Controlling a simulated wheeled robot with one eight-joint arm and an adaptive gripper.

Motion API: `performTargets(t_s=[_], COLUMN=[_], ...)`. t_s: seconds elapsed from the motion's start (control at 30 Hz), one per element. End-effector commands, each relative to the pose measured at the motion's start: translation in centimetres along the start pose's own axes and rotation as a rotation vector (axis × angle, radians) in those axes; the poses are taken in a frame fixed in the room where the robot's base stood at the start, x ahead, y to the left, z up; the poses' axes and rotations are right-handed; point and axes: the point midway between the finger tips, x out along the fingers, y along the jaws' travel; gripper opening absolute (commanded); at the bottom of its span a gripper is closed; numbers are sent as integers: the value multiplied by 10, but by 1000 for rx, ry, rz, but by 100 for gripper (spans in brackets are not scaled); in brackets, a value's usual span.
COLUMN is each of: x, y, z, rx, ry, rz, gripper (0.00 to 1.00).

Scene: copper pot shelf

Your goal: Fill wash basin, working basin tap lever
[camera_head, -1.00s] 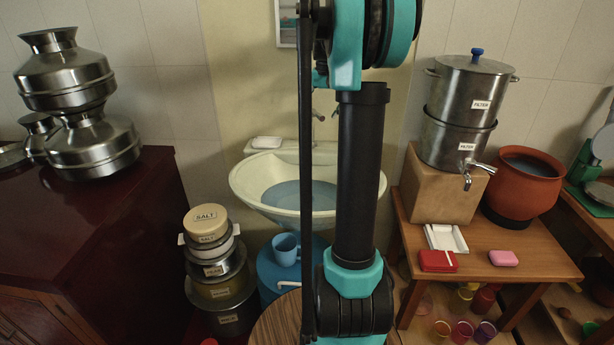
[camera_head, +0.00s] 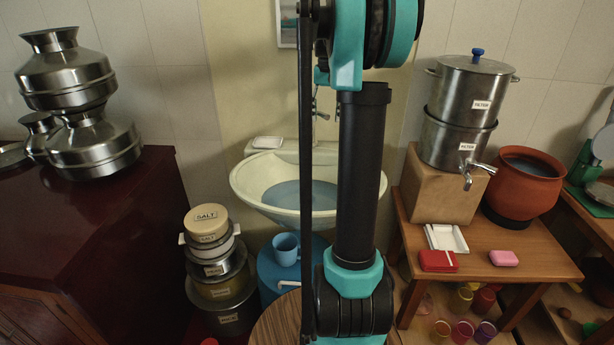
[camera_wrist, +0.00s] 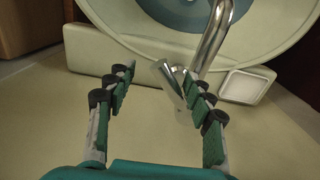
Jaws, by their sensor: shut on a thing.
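The cream wash basin (camera_head: 245,185) stands against the wall, partly hidden behind my arm. Grey-blue water (camera_head: 288,195) lies in it, and it also shows at the top of the wrist view (camera_wrist: 180,8). The chrome tap (camera_head: 318,112) shows in part beside my arm. In the wrist view its curved spout (camera_wrist: 215,38) reaches over the basin rim. My gripper (camera_wrist: 163,88) is at the tap, with the metal tap lever (camera_wrist: 172,82) between its fingers, close to the right-hand fingertip. I cannot tell whether water is running.
A white soap dish (camera_head: 267,142) sits on the basin ledge. Stacked tins (camera_head: 210,240) and a blue mug (camera_head: 286,248) on a blue drum stand below. A wooden table (camera_head: 520,255) with a steel filter (camera_head: 465,100) and a clay pot (camera_head: 522,185) is right.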

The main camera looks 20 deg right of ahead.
Motion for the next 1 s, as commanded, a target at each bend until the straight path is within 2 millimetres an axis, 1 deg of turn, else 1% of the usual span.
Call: performTargets(t_s=[0.03, 0.4, 0.6, 0.73, 1.0], x=[-7, -41, -56, -60, -60], y=[7, 5, 4, 3, 2], z=[-6, -4, -3, -3, -2], rx=[12, 9, 6, 5, 4], ry=[13, 11, 9, 8, 7], rz=[10, 8, 6, 5, 5], gripper=[31, 31, 31, 31, 31])
